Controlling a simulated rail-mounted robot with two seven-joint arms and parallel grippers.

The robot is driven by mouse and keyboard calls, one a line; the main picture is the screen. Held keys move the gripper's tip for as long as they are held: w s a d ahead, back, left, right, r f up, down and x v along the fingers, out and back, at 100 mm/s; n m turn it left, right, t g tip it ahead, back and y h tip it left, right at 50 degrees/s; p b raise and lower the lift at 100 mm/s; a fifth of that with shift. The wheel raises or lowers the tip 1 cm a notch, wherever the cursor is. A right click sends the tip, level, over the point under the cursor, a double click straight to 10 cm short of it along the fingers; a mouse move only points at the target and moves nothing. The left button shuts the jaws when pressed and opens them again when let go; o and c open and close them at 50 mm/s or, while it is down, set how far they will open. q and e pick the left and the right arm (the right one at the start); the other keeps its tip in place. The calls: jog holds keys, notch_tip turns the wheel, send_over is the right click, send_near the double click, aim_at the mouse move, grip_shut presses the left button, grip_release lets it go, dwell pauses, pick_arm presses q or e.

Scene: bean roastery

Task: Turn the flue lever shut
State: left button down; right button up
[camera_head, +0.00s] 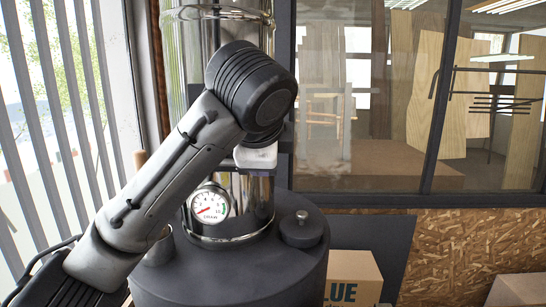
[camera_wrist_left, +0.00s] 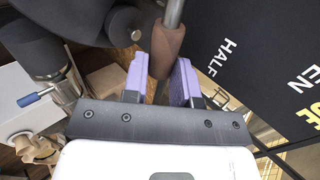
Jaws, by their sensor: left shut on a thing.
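In the left wrist view the flue lever shows as a brown grip (camera_wrist_left: 167,48) on a thin grey metal rod that runs up out of the picture. My left gripper (camera_wrist_left: 160,68) has purple pads on both sides of this grip and is shut on it. A dark plate (camera_wrist_left: 262,50) beside it carries lettering, of which "HALF" and part of another word can be read. In the head view my left arm crosses in front of the glossy flue pipe (camera_head: 184,55) and hides my left fingers and the lever. My right gripper is in neither view.
In the head view a dark drum-shaped machine (camera_head: 235,285) stands below the pipe, with a round gauge (camera_head: 210,204) and a capped knob (camera_head: 302,228) on top. A cardboard box (camera_head: 352,278) is at its right. A window with blinds (camera_head: 60,90) is at left.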

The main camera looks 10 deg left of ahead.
pick_arm(q)
jog(key=shift+d, duration=0.1)
jog(key=c, duration=1.2)
grip_release()
jog(key=shift+f, duration=0.1)
jog(key=shift+b+v, duration=1.7)
jog(key=shift+v, duration=5.25)
